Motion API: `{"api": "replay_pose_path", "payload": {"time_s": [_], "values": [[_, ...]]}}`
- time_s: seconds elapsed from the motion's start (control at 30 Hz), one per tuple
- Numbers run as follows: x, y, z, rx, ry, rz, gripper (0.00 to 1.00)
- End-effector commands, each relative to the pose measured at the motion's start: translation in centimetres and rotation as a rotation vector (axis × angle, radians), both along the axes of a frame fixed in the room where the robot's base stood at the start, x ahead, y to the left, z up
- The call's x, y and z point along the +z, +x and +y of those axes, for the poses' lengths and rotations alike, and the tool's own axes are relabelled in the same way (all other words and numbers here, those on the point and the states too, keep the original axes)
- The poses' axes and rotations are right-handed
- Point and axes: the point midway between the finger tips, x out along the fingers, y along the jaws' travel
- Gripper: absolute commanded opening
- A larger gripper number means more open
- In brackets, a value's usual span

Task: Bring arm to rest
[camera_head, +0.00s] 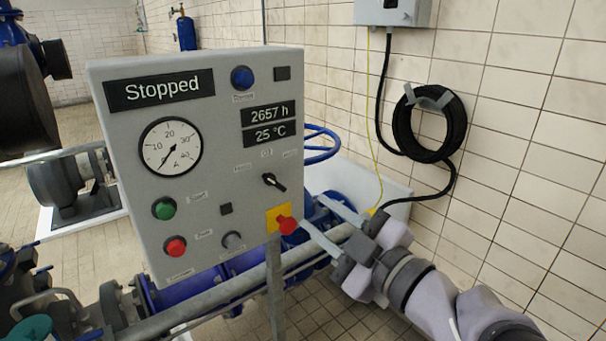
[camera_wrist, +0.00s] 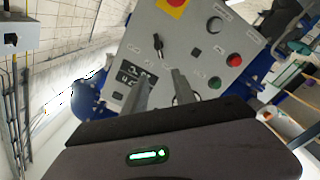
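My arm (camera_head: 430,295) reaches in from the lower right in the head view. My gripper (camera_head: 311,210) is open and empty, its two grey fingers apart and pointing at the right side of the grey control panel (camera_head: 215,120). In the wrist view the gripper (camera_wrist: 161,75) also shows a clear gap between its fingers, with the panel beyond. The red knob (camera_head: 287,225) on its yellow plate appears close to one fingertip in the head view. In the wrist view the yellow plate (camera_wrist: 172,4) lies well away from the fingertips. The panel display (camera_head: 160,90) reads "Stopped".
A blue handwheel (camera_head: 322,145) and blue pipes are behind the panel. A coiled black hose (camera_head: 430,123) hangs on the tiled wall at right, below a grey box (camera_head: 393,10). A grey rail (camera_head: 190,312) runs below the panel. Tiled floor shows at bottom centre.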

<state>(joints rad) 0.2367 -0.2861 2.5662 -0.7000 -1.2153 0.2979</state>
Motion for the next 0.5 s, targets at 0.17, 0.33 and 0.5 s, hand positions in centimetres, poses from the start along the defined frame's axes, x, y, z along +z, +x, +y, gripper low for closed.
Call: {"api": "replay_pose_path", "payload": {"time_s": [0.17, 0.33, 0.5], "values": [[-0.6, -1.6, -1.1, -0.002, -0.003, -0.005, 0.33], [-0.3, -1.8, -1.2, -0.001, -0.004, -0.002, 0.33], [-0.1, -1.4, -1.7, -0.033, 0.009, 0.005, 0.33]]}}
